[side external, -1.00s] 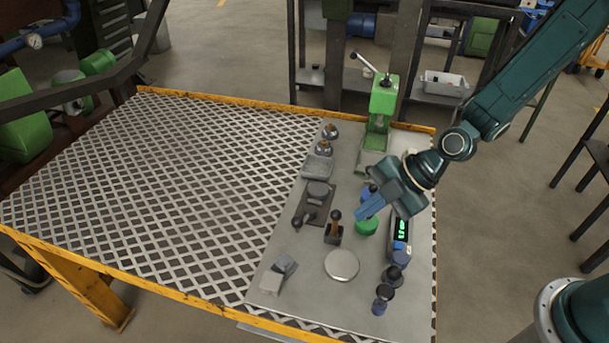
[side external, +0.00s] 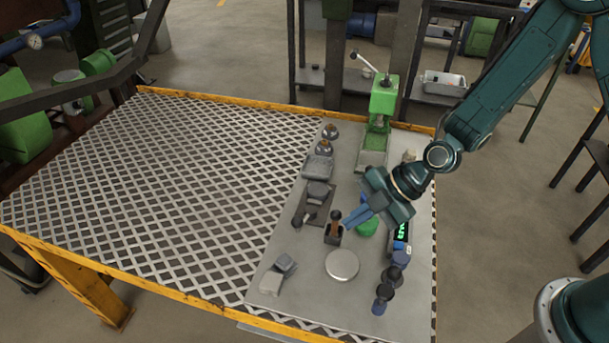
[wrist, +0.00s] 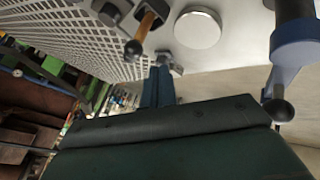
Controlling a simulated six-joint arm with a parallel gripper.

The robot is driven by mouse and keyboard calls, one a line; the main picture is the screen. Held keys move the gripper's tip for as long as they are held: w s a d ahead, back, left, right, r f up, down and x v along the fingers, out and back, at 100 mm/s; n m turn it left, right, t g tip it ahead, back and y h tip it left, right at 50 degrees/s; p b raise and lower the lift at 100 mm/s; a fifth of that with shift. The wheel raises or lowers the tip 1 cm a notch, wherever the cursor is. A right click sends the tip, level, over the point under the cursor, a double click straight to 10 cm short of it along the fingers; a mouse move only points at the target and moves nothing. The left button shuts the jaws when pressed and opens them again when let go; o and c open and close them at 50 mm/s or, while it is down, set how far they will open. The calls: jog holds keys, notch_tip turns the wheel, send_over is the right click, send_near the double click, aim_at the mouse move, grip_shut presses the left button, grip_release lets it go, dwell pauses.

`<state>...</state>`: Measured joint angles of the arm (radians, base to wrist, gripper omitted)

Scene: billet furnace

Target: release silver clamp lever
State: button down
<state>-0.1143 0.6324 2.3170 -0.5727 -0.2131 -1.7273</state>
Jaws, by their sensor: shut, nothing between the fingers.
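A clamp with a grey round top (side external: 318,190) sits on a dark plate on the steel worktop. A short lever with a dark ball knob (side external: 298,221) points from it toward the front left. I cannot tell for sure that this is the silver clamp lever. Beside it, a brown-handled lever (side external: 335,228) stands upright in a dark block; the handle also shows in the wrist view (wrist: 145,32). My gripper (side external: 348,222) is shut and empty, its blue fingers just right of the brown handle. In the wrist view the fingers (wrist: 157,88) are together.
A green cylinder (side external: 367,229) lies just under my gripper. A device with a green display (side external: 401,231) and dark knobs stand to the right. A silver disc (side external: 342,265) and grey blocks (side external: 278,272) are in front. A green press (side external: 380,115) stands behind. The left mesh is clear.

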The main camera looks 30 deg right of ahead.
aim_at(298, 225)
jog(key=x, duration=0.7)
jog(key=shift+a+f, duration=0.2)
jog(key=shift+w+a+r, duration=0.15)
jog(key=shift+w, duration=0.35)
jog(key=shift+w+a+r, duration=0.15)
jog(key=shift+w+a, duration=0.05)
jog(key=shift+w, duration=0.35)
jog(key=shift+w+a+r, duration=0.1)
jog(key=shift+w+a, duration=0.05)
jog(key=shift+w, duration=0.25)
jog(key=shift+w+a+r, duration=0.1)
jog(key=shift+w+a, duration=0.1)
jog(key=shift+w, duration=0.2)
